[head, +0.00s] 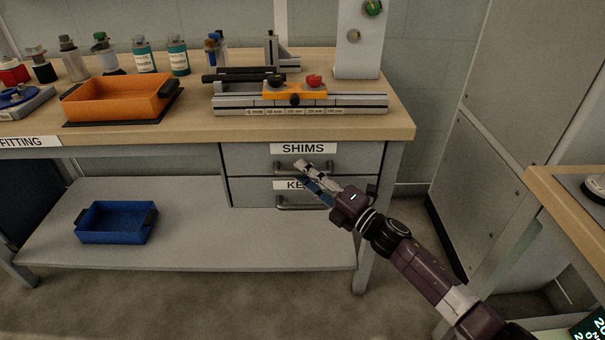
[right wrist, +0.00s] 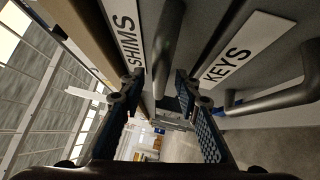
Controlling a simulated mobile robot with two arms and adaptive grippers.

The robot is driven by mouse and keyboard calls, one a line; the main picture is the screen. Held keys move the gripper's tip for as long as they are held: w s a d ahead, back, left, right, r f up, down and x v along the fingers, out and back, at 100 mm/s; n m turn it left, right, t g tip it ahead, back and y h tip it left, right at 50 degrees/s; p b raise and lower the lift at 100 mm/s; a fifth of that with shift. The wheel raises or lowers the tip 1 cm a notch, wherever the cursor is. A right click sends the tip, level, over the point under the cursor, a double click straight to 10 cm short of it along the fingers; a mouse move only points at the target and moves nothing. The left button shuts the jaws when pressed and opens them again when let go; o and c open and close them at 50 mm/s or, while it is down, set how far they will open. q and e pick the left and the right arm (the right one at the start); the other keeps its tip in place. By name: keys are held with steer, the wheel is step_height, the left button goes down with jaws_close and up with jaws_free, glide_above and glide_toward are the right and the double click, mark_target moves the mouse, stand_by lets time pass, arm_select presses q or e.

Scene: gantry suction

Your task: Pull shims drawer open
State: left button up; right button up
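The SHIMS drawer (head: 250,157) is at the right under the bench top and looks closed, its front level with the KEYS drawer below. Its bar handle (head: 325,168) is partly covered by my right gripper (head: 304,173) in the head view. In the right wrist view the SHIMS handle (right wrist: 165,45) lies across the gap between the two separated blue-padded fingers of my right gripper (right wrist: 160,90). The fingers are open and not closed on it; the exact depth between handle and fingertips is hard to tell. My left gripper is not in view.
The KEYS drawer handle (head: 300,206) sits just below my right gripper and also shows in the right wrist view (right wrist: 270,100). An orange tray (head: 115,100) and a gauge fixture (head: 300,104) stand on the bench. A blue tray (head: 115,222) is on the lower shelf.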

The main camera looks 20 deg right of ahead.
steer(key=shift+w+a, duration=0.25)
steer(key=shift+w, duration=0.25)
jaws_close()
